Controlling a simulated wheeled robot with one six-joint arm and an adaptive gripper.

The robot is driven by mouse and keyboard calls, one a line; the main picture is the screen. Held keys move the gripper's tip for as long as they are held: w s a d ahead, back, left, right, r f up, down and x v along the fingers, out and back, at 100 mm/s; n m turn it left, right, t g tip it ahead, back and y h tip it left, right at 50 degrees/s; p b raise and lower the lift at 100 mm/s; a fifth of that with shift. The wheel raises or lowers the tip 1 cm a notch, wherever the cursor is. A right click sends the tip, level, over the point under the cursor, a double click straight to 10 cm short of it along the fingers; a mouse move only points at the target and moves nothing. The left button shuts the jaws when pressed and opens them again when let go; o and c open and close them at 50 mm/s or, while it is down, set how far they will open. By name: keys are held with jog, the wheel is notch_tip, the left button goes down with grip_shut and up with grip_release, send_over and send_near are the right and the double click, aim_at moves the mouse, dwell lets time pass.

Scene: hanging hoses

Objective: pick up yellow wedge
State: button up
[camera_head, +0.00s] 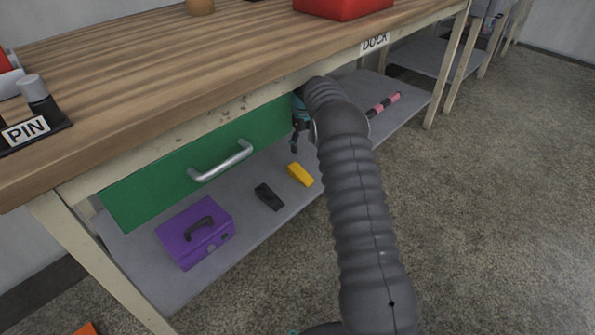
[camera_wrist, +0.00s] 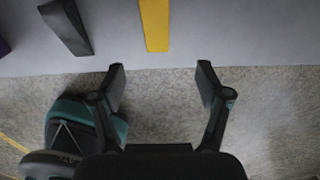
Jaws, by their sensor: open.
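The yellow wedge (camera_head: 300,174) lies on the grey lower shelf under the workbench, to the right of a black wedge (camera_head: 268,196). In the wrist view the yellow wedge (camera_wrist: 155,24) is at the top, beyond my fingertips and apart from them. My gripper (camera_wrist: 162,72) is open and empty, with bare floor showing between its fingers. In the head view my arm hides much of the gripper (camera_head: 296,140), which shows near the shelf, above the yellow wedge.
A purple toolbox (camera_head: 196,234) stands on the shelf (camera_head: 150,268) at left. A green drawer (camera_head: 160,170) with a metal handle hangs above the shelf. A pink and black rod (camera_head: 383,104) lies farther back. The bench top (camera_head: 150,70) overhangs the shelf.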

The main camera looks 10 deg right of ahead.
send_over(301, 172)
notch_tip(301, 172, down, 7)
jog(key=shift+s+a+f+b, duration=0.1)
jog(key=shift+a+b, duration=0.05)
jog(key=shift+b, duration=0.15)
jog(key=shift+f, duration=3.05)
jog(key=shift+c, duration=0.2)
jog(key=c, duration=1.3)
jog(key=shift+o, duration=0.2)
